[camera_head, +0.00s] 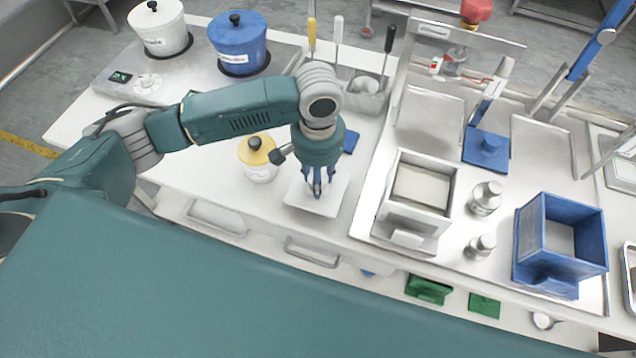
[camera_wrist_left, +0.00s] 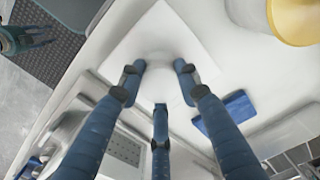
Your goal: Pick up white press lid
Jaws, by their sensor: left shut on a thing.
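The white press lid (camera_head: 335,196) is a flat white square plate near the front edge of the white counter. It also shows as a pale square in the left wrist view (camera_wrist_left: 172,35). My left gripper (camera_head: 317,191) points down over its middle, and the fingers (camera_wrist_left: 160,85) are shut on it. They hide the part they grip. I cannot tell whether the lid is clear of the counter. A teal part at the left edge of the left wrist view looks like my right gripper (camera_wrist_left: 38,38); its fingers are too small to read.
A yellow-lidded white jar (camera_head: 259,160) stands just left of the lid, and a small blue block (camera_head: 350,141) lies behind it. To the right, a metal tray (camera_head: 365,222) bears a white press box (camera_head: 437,172), metal weights (camera_head: 485,198) and a blue press box (camera_head: 590,236).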

